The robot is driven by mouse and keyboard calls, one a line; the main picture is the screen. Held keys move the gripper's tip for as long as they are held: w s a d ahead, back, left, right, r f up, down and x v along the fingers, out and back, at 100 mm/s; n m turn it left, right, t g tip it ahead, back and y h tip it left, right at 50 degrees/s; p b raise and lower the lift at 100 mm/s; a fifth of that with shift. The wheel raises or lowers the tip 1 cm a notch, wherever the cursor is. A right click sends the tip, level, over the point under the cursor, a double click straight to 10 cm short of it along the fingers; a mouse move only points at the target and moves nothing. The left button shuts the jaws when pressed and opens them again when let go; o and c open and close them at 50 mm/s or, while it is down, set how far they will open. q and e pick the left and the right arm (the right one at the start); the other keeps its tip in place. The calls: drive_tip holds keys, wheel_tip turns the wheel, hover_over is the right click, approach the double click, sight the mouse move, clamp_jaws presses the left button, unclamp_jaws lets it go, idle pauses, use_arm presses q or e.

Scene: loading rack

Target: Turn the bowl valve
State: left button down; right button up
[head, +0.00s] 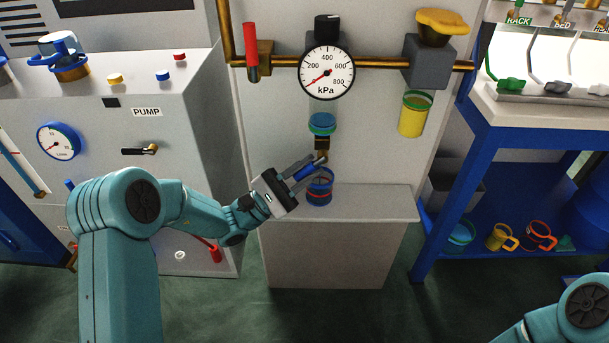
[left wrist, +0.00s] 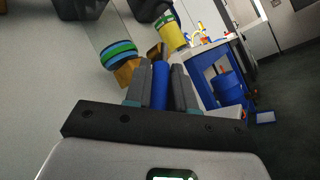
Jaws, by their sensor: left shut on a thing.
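The bowl valve is a small brass fitting (head: 321,144) on the grey wall panel, with a blue lever (head: 305,171) at its lower left. My left gripper (head: 303,172) is shut on the blue lever. In the left wrist view, the blue lever (left wrist: 160,85) lies between the two grey fingers (left wrist: 160,82), with brass (left wrist: 125,73) just beyond. A blue and green round cap or bowl (head: 322,123) sits above the brass. A blue cup with a red band (head: 319,198) stands on the ledge below. My right gripper is out of view.
Above are a brass pipe (head: 384,62), a red lever (head: 250,52), a kPa gauge (head: 326,73) and a yellow knob (head: 442,22). A yellow cup-shaped part (head: 412,115) hangs at right. The pump cabinet (head: 200,130) stands left, a blue rack (head: 458,120) right.

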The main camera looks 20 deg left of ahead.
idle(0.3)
use_arm(q)
drive_tip(key=c, duration=1)
unclamp_jaws()
drive_tip(key=shift+c, duration=0.2)
drive_tip(key=v, duration=1.6)
drive_tip(key=shift+f, duration=0.3)
